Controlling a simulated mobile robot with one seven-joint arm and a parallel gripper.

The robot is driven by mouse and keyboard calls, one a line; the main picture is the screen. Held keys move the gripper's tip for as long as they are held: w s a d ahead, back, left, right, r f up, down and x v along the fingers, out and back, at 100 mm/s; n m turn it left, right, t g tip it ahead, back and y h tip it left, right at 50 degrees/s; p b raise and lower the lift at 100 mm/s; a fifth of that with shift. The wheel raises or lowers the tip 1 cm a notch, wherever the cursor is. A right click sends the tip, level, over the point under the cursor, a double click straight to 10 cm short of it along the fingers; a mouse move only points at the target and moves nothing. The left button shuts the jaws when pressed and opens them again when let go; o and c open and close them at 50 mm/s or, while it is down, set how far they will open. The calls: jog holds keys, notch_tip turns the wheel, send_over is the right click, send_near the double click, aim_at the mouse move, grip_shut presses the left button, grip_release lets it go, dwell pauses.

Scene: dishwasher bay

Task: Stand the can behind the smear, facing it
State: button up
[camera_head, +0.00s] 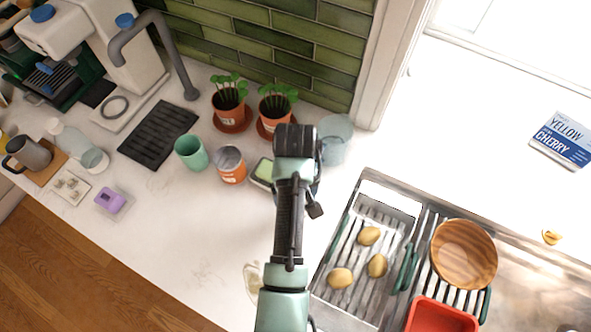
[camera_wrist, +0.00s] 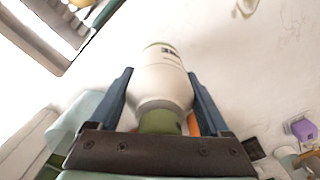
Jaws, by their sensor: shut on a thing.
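My gripper (camera_wrist: 160,88) is shut on a white can (camera_wrist: 163,72) with a green end and small dark lettering, seen between its two blue fingers in the wrist view. In the head view my gripper (camera_head: 297,160) is over the counter beside the sponge dish, and my own arm hides the can there. I cannot tell whether the can touches the counter. A faint brownish smear (camera_head: 205,274) lies on the pale counter near its front edge, left of my arm. It also shows at the upper right of the wrist view (camera_wrist: 293,30), apart from the can.
An orange tin (camera_head: 231,172), green cup (camera_head: 190,153), sponge dish (camera_head: 262,173) and clear glass (camera_head: 334,140) stand near my gripper. Potted plants (camera_head: 229,112) stand behind. A cream object (camera_head: 252,281) lies right of the smear. The rack with potatoes (camera_head: 340,278) is to the right.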

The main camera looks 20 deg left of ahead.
jog(key=shift+f, duration=1.9)
jog(key=shift+f, duration=0.2)
jog(key=o, duration=1.5)
jog(key=shift+o, duration=0.2)
jog(key=shift+r, duration=0.15)
notch_tip(320, 180, up, 12)
jog(key=shift+f, duration=0.25)
jog(key=shift+r+p, duration=0.35)
jog(key=shift+p, duration=0.2)
